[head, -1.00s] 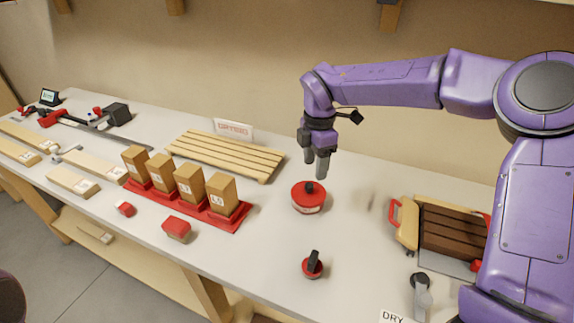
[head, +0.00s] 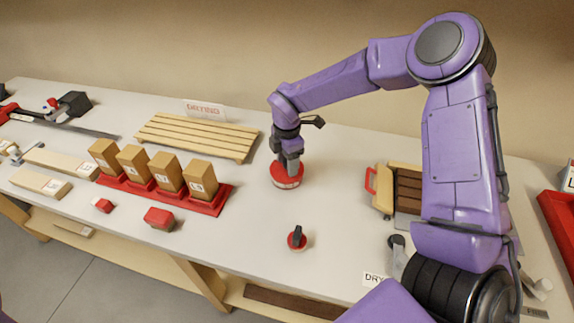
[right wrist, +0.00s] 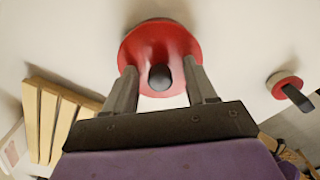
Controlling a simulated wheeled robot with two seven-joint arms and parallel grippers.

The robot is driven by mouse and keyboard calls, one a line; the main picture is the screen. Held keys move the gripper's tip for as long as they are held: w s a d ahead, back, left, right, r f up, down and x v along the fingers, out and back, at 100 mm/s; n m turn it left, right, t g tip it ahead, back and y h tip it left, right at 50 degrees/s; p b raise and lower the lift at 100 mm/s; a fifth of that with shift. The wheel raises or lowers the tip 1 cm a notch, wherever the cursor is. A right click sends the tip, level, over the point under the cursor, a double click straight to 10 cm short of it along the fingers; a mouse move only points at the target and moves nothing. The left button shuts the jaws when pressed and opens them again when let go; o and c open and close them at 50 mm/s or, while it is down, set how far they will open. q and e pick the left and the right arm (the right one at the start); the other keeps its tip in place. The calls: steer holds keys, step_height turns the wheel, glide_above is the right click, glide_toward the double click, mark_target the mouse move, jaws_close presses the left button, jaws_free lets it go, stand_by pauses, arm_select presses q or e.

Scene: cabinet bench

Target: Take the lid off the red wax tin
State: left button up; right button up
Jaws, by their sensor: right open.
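The red wax tin (head: 286,180) stands upright on the bench, with its red lid (right wrist: 150,40) on. A dark knob (right wrist: 160,76) rises from the lid's middle. My right gripper (head: 289,166) points down at the lid from above. In the right wrist view the open fingers (right wrist: 160,82) are on either side of the knob, with a gap to it on both sides. In the head view the gripper hides the knob and part of the lid. My left gripper is in neither current view.
A small red item with a dark handle (head: 297,239) stands in front of the tin. A slatted wooden rack (head: 198,136) and a red tray of wooden blocks (head: 208,207) lie to the left. A wooden box with a red handle (head: 382,188) is to the right. Bare bench surrounds the tin.

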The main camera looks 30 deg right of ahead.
jaws_close()
steer(key=shift+r, duration=0.15)
